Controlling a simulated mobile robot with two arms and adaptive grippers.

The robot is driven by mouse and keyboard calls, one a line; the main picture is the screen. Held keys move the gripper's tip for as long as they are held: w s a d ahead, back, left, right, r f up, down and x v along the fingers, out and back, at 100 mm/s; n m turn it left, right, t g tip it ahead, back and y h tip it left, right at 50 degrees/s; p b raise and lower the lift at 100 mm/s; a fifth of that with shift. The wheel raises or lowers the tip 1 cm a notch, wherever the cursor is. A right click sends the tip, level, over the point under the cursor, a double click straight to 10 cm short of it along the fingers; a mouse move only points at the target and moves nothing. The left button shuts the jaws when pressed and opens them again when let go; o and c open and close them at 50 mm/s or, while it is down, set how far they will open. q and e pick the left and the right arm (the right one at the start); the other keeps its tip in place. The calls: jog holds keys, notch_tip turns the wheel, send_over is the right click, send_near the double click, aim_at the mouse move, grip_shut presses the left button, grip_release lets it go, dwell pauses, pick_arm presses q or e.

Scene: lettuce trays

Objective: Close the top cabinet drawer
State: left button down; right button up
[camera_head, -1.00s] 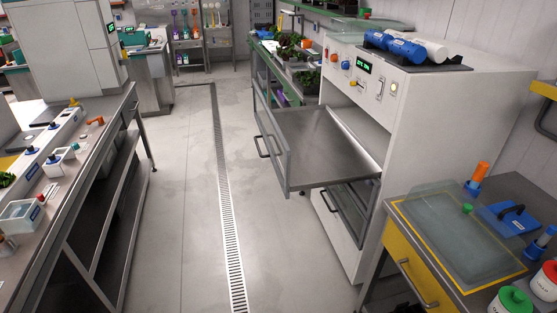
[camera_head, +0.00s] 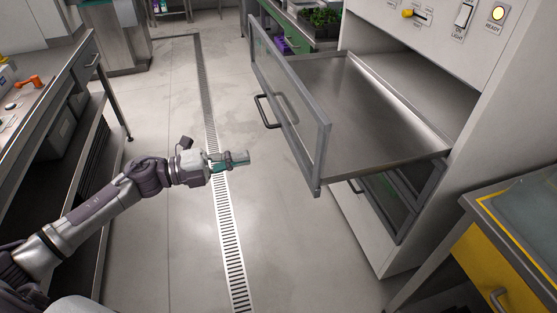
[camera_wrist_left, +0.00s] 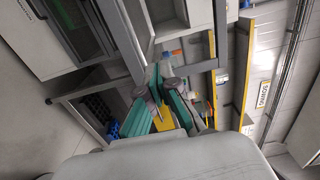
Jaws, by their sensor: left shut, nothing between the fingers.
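The top cabinet drawer (camera_head: 318,150) is pulled far out of the white cabinet (camera_head: 465,95). It has a grey frame, a glass front and an empty metal floor. Its dark bar handle (camera_head: 266,112) is on the front, facing left. My left gripper (camera_head: 246,157) is shut and empty, left of the drawer front and apart from it, over the floor drain. In the left wrist view its green-sided fingers (camera_wrist_left: 166,105) show, with grey frame parts beyond them. My right gripper is not in view.
A lower glass-fronted drawer (camera_head: 392,205) sits beneath, in the cabinet. A bench with a yellow drawer (camera_head: 490,262) stands at the lower right. A steel bench (camera_head: 62,62) stands on the left. The floor between is clear, with a drain grate (camera_head: 228,235).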

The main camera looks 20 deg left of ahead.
aim_at(307, 146)
pick_arm(q)
jog(key=p+x, duration=0.1)
jog(key=x, duration=0.5)
jog(key=p+x, duration=0.1)
jog(key=x, duration=0.6)
jog(key=shift+s+r+p, duration=0.1)
jog(key=shift+r+p, duration=0.15)
jog(key=shift+p, duration=0.15)
jog(key=shift+d+f, duration=0.1)
jog(key=shift+d, duration=0.2)
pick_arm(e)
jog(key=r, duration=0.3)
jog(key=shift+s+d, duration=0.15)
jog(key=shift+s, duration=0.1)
